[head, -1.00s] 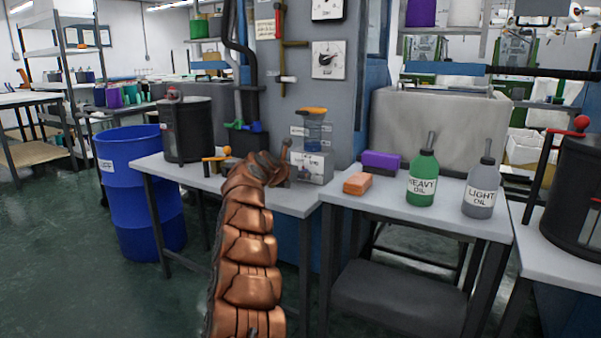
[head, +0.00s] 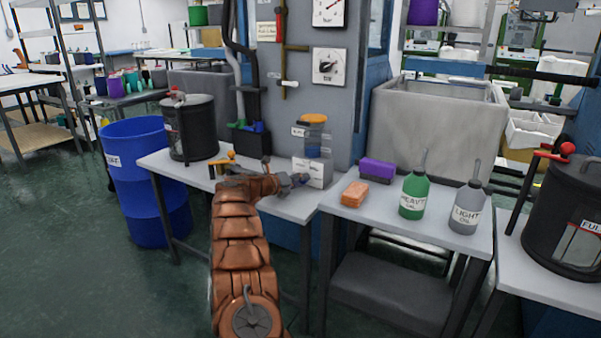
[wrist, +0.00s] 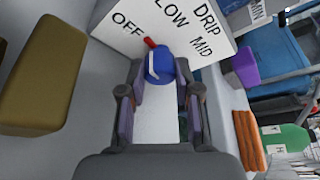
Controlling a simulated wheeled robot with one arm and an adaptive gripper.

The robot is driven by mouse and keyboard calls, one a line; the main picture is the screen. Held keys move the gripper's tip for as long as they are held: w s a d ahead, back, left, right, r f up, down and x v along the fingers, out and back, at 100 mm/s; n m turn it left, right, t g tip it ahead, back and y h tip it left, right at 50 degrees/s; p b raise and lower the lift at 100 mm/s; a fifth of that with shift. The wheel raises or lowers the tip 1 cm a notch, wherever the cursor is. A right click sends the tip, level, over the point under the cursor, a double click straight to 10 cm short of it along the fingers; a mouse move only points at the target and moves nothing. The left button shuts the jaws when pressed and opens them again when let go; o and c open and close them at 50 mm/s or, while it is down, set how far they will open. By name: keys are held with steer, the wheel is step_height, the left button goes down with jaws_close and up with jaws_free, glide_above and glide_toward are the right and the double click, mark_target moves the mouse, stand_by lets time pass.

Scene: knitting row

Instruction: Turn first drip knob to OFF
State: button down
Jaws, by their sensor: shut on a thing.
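The drip box (head: 314,174) is a pale box under a clear, orange-capped oiler (head: 314,132) on the left table. Its face (wrist: 150,38) in the wrist view carries the labels OFF, LOW, MID and DRIP. A blue knob (wrist: 160,66) sits on this face, with a red pointer tip (wrist: 149,42) between OFF and LOW, nearer OFF. My gripper (wrist: 158,82) is shut on the knob, one finger on each side. In the head view my gripper (head: 300,180) is at the front of the box, and the knob is mostly hidden by it.
A purple block (head: 377,170), an orange block (head: 355,193), a green heavy oil bottle (head: 414,196) and a grey light oil bottle (head: 467,208) stand on the table to the right. A yellow-handled item (head: 221,165) and a black canister (head: 190,128) are left of my arm.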

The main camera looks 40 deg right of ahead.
steer(key=shift+n+g+h+p, duration=0.3)
steer(key=shift+n+p, duration=0.3)
steer(key=shift+p, duration=0.05)
steer(key=shift+w, duration=0.1)
steer(key=c, duration=0.8)
jaws_free()
steer(key=shift+f, duration=0.1)
